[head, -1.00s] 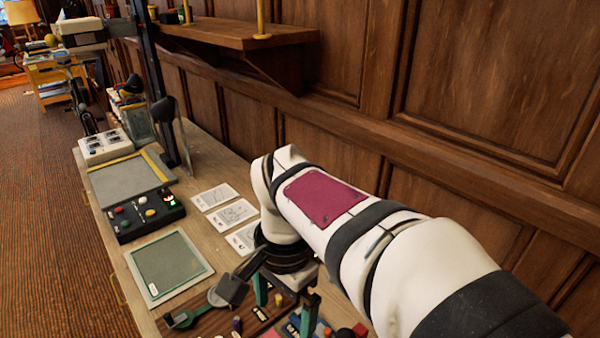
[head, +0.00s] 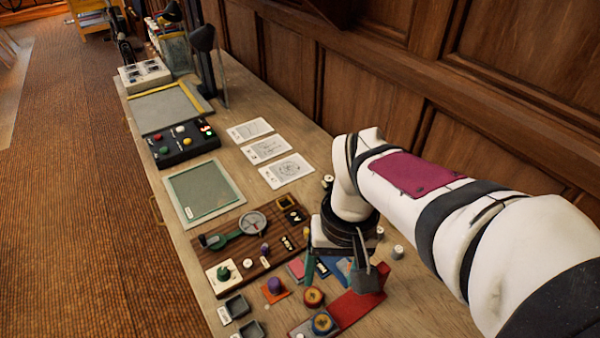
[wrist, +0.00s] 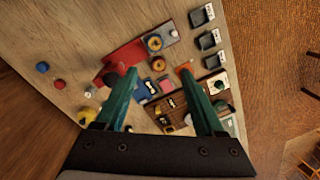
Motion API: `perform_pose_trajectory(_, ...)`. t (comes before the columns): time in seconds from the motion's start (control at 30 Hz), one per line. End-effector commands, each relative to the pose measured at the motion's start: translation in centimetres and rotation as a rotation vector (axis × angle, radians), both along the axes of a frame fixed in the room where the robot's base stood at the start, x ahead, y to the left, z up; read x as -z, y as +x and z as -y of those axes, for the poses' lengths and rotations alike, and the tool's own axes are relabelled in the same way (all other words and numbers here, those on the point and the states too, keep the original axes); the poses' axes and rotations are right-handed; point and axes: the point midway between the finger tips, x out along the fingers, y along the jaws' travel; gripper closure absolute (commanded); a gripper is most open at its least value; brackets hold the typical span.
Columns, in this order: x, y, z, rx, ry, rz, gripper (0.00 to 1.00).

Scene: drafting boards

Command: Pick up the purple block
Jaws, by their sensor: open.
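Two small purple pieces show in the head view. One purple piece (head: 274,285) with a rounded top stands on an orange square, and a smaller purple piece (head: 265,249) stands on the brown wooden board. I cannot tell for sure which is the purple block. My gripper (head: 334,269) is open, with green fingers pointing down, to the right of both pieces. In the wrist view my gripper (wrist: 158,74) has nothing held between its fingers. The orange square (wrist: 184,67) shows by the right fingertip there; the purple on it is not clear.
A red base (head: 350,307) with a dark upright part stands close to the gripper. Dark trays (head: 237,306) line the front edge. Several cards (head: 267,149) lie farther back.

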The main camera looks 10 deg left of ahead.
Motion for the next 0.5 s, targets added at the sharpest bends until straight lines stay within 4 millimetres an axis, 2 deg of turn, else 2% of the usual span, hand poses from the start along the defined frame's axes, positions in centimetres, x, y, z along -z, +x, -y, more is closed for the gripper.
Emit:
perform_pose_trajectory(0.03, 1.3, 2.3, -3.2, -0.156, -0.018, 0.004, 0.29)
perform_pose_trajectory(0.1, 3.0, 4.6, -7.4, -0.342, -0.032, 0.023, 0.29)
perform_pose_trajectory(0.2, 4.9, 6.1, -11.4, -0.515, -0.045, 0.042, 0.29)
perform_pose_trajectory(0.27, 5.8, 6.4, -12.6, -0.560, -0.048, 0.046, 0.29)
perform_pose_trajectory(0.37, 7.9, 6.4, -12.9, -0.577, -0.050, 0.046, 0.29)
perform_pose_trajectory(0.5, 12.1, 6.4, -12.7, -0.574, -0.051, 0.044, 0.29)
